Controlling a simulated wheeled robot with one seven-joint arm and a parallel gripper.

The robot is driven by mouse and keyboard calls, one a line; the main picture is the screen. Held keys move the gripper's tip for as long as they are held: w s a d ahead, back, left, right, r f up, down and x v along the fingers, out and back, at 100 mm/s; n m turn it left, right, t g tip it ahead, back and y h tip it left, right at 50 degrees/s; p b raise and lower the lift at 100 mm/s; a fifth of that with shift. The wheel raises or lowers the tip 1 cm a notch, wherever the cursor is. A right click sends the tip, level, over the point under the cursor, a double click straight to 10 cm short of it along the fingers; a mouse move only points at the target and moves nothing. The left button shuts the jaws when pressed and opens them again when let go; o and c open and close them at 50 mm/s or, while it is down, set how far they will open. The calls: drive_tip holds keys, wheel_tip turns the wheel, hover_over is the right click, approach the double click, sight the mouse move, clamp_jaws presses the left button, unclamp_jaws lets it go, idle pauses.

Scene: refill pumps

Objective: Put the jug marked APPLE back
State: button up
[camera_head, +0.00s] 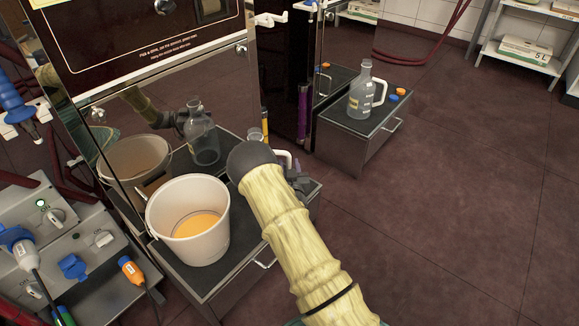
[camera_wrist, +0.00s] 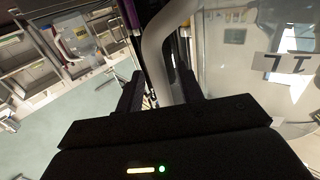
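A clear jug (camera_head: 256,134) with a white handle (camera_head: 283,157) is behind the white bucket, mostly hidden by my arm. The machine's shiny front reflects it. In the wrist view its white handle (camera_wrist: 153,50) passes between the fingers of my gripper (camera_wrist: 160,92), and its clear body (camera_wrist: 230,75) with an upside-down "1L" mark is at the right. A gap shows between the left finger and the handle, so my gripper looks open around it. Another clear jug (camera_head: 361,98) with a yellow label stands upright on a second stand (camera_head: 345,148). No APPLE marking is readable.
A white bucket (camera_head: 160,215) holding orange liquid stands on the near stand (camera_head: 253,270) beside my arm. Orange and blue caps lie by the far jug. A grey unit with hoses and plugs (camera_head: 75,245) is at left. Floor at right (camera_head: 470,220) is clear.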

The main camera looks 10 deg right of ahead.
drive_tip(key=shift+s+a, duration=0.1)
drive_tip(key=shift+a, duration=0.15)
drive_tip(key=shift+d+r, duration=0.15)
drive_tip(key=shift+r, duration=0.05)
drive_tip(key=shift+s+p, duration=0.35)
drive_tip(key=shift+s, duration=0.05)
drive_tip(key=s+a+p, duration=0.1)
drive_tip(key=s+p, duration=0.3)
drive_tip(key=s, duration=0.7)
drive_tip(key=shift+a+p, duration=0.3)
drive_tip(key=shift+a, duration=0.1)
